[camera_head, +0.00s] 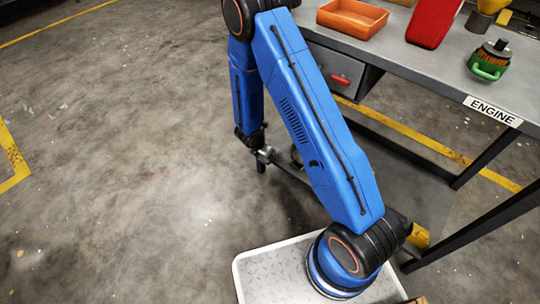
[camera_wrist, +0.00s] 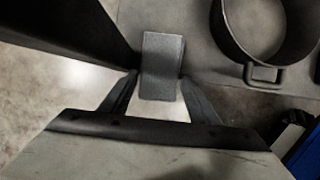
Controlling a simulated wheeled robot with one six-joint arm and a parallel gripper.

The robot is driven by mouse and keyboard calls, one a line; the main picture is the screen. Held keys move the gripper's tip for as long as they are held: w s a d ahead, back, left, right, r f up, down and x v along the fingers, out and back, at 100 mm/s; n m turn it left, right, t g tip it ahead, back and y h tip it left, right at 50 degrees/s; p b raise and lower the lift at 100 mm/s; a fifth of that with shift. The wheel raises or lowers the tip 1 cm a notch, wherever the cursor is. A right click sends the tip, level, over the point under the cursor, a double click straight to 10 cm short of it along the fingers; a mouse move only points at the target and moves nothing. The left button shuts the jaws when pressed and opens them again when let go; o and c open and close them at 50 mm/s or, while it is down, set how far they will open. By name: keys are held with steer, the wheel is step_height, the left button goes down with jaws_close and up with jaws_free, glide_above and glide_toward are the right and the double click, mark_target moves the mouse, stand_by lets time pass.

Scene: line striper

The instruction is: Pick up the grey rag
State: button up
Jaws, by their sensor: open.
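The grey rag (camera_wrist: 161,62) shows in the wrist view as a narrow, folded-looking strip. It lies over the edge of a grey shelf (camera_wrist: 205,55), and its near end hangs past that edge. My gripper (camera_wrist: 160,82) is open, with one finger on each side of the rag's near end in the picture. I cannot tell how deep the rag sits between the fingers. I cannot make out the rag there.
A dark round pan-like container (camera_wrist: 262,28) with a handle stands right of the rag. A black post (camera_wrist: 70,30) is close on the left. Floor at left is clear.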

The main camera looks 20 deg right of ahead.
steer(key=shift+f, duration=0.1)
steer(key=c, duration=0.7)
